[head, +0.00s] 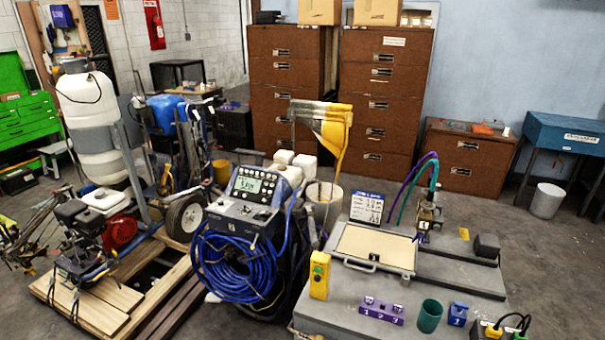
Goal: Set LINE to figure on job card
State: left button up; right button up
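The line striper (243,222) stands left of centre, with a thick coil of blue hose (238,268) on its front. Its tilted control panel (258,187) faces me and carries a lit display (255,184) with small buttons around it. The digits on the display are too small to read surely. The job card (367,207), white with a dark heading and several lines of figures, stands upright at the back of the grey bench. Its figures are too small to read surely. Neither of my grippers shows in the head view.
The grey bench (352,304) holds a framed tray (375,247), a yellow box (319,275), a purple block (382,309) and a green cup (430,316). A bucket (323,203) stands behind the striper. A wooden pallet (110,305) with machinery is at left.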

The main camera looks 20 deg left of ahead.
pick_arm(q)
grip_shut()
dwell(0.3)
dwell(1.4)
